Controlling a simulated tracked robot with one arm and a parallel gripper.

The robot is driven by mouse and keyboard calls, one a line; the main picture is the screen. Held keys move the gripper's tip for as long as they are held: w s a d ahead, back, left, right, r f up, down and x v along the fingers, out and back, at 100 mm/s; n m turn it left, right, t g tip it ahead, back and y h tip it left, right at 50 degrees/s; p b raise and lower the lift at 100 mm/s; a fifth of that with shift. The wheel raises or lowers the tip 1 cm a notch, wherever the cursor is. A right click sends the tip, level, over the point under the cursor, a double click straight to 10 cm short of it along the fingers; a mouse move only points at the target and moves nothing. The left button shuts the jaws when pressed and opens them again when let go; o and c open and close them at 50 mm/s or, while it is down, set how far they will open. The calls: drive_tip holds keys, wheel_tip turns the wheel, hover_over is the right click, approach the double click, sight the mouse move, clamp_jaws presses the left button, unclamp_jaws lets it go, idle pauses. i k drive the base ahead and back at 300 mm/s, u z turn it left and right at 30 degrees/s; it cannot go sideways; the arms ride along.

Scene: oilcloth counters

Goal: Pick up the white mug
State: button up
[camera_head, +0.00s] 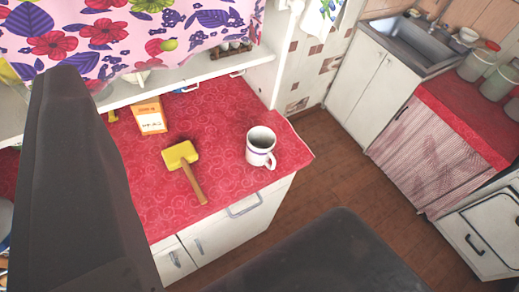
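The white mug (260,146) stands upright on the red patterned oilcloth (225,115) of the counter, near its right end. It has a dark band near the rim, and its handle points down and right in the picture. My gripper (205,145) shows as two dark, widely separated parts, one along the left edge and one at the bottom. It appears open, with nothing held between them. The mug is beyond the gripper and not touched by it. No part of the mug is covered.
A yellow-headed mallet (181,157) with a wooden handle lies left of the mug. An orange and white box (150,115) lies farther back. A shelf with a floral curtain (130,35) overhangs the counter's back. A sink (415,45) and second red counter (455,100) stand right, across open floor.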

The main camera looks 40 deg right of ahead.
sight(261, 141)
drive_tip(key=z, duration=3)
drive_tip(key=k, duration=1.3)
drive_tip(key=u, duration=0.75)
drive_tip(key=i, duration=1)
